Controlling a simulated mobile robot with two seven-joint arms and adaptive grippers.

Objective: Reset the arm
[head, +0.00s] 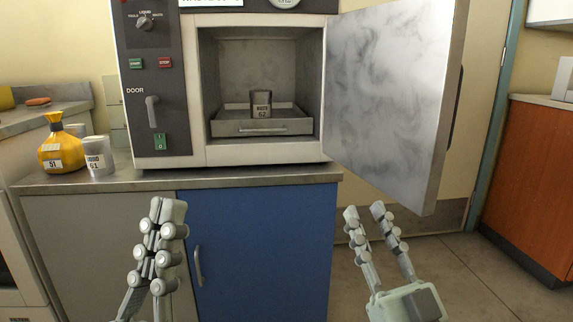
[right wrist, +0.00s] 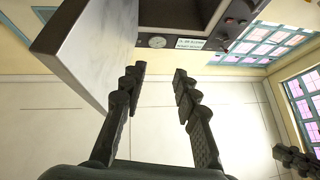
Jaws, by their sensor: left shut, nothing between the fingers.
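My left gripper (head: 168,212) is shut and empty, in front of the cabinet below the incubator. My right gripper (head: 364,210) is open and empty, to the right of the cabinet and below the open door. In the right wrist view its two fingers (right wrist: 157,72) stand apart with nothing between them. The incubator (head: 263,158) stands on the counter with its door (head: 390,95) swung wide open to the right. Inside, a grey cup marked 62 (head: 261,104) stands upright on a tray (head: 262,127). The door also shows in the right wrist view (right wrist: 85,50).
A yellow flask (head: 60,150) and a white cup marked 61 (head: 97,157) stand on the counter (head: 45,182) left of the incubator. The open door juts out above my right gripper. An orange-brown cabinet (head: 540,185) stands at the far right, with clear floor before it.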

